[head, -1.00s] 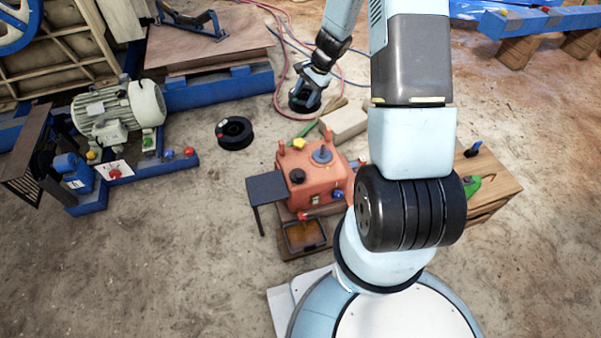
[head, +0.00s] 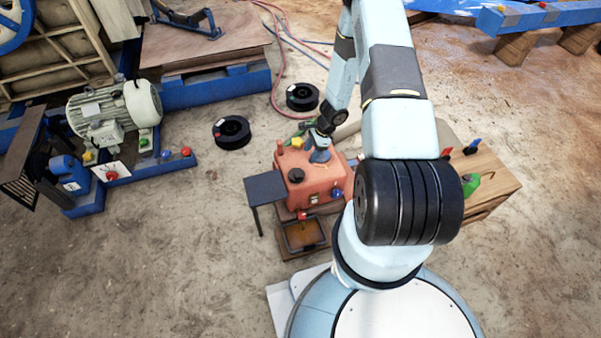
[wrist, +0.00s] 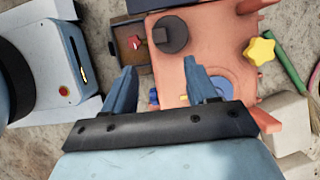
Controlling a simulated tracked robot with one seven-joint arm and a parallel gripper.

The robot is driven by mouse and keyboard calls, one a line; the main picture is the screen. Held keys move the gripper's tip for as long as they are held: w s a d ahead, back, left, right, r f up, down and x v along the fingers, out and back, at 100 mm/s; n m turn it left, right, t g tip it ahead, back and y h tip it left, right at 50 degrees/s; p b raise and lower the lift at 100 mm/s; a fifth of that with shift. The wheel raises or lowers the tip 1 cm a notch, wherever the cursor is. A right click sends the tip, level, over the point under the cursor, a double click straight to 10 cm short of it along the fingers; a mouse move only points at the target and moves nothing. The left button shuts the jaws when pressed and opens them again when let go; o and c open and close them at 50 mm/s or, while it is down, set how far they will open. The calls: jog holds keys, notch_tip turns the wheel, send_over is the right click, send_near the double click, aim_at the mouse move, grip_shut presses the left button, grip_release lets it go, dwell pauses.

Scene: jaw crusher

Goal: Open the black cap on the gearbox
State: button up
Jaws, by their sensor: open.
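The orange gearbox (head: 310,180) stands in the middle of the head view. Its black cap (head: 297,175) sits on the top face near the left; in the wrist view the cap (wrist: 171,34) is a round dark knob beyond the fingertips. My gripper (wrist: 157,78) is open and empty, with its two blue fingers pointing toward the gearbox top. The cap lies ahead of the gap between the fingers, apart from them. In the head view my wrist is over the back of the gearbox and hides part of its top; the fingers are hard to make out there.
A yellow star knob (wrist: 260,51) is on the gearbox right of my fingers in the wrist view. A tray (head: 304,234) stands in front of the gearbox. A wooden box (head: 485,180) with a green can is to the right. Black spools (head: 232,132) lie behind left.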

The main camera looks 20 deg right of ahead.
aim_at(299, 174)
jog(key=x, duration=1.3)
jog(key=shift+a+f, duration=0.1)
jog(key=shift+a, duration=0.1)
jog(key=shift+c, duration=0.4)
grip_shut()
jog(key=shift+d, duration=0.4)
jog(key=shift+a, duration=0.2)
